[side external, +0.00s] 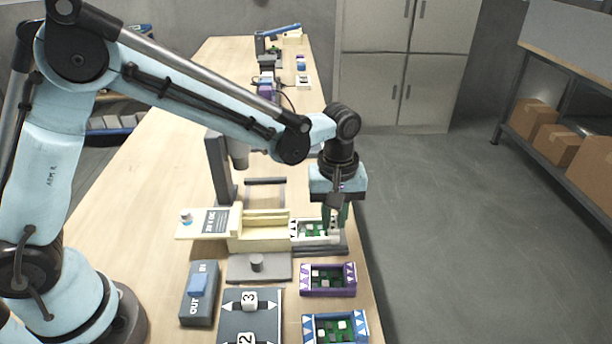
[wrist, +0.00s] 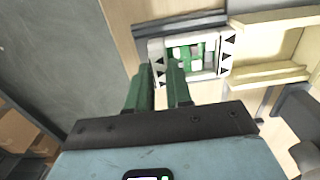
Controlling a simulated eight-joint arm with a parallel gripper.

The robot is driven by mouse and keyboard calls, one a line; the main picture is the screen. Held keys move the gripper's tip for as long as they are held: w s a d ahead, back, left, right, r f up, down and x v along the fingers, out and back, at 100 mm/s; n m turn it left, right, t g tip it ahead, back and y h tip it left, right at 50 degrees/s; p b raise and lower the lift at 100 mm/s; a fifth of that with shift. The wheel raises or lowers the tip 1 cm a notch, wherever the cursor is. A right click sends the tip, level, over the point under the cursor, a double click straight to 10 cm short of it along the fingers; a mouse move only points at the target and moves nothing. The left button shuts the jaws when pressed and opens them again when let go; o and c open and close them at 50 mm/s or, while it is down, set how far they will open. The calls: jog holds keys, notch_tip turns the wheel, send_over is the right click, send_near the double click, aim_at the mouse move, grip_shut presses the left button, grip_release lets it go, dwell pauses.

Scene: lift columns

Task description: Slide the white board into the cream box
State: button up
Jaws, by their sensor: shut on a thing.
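The white board (side external: 312,231) is a small tray-like frame with a green circuit face, pale blocks and black triangles on its ends. It lies flat at the right side of the cream box (side external: 258,236). In the wrist view, the white board's (wrist: 209,72) triangle-marked right end is at the open mouth of the cream box (wrist: 268,72); I cannot tell whether it is just inside. My gripper (side external: 339,226) points down at the board's far end from the box. In the wrist view, my gripper's (wrist: 166,68) green fingers are shut on that end wall.
A purple tray (side external: 328,294) and a blue tray (side external: 309,331) with similar boards stand nearer the camera. A grey rail (wrist: 180,24) runs beside the board. A grey IN/OUT switch box (side external: 199,308) and a numbered panel (side external: 237,318) stand at front. The table's right edge is close.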

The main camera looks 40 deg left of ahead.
aim_at(285, 217)
jog(key=shift+s+a, duration=3.25)
jog(key=o, duration=0.7)
jog(key=shift+o, duration=0.2)
notch_tip(285, 217, up, 6)
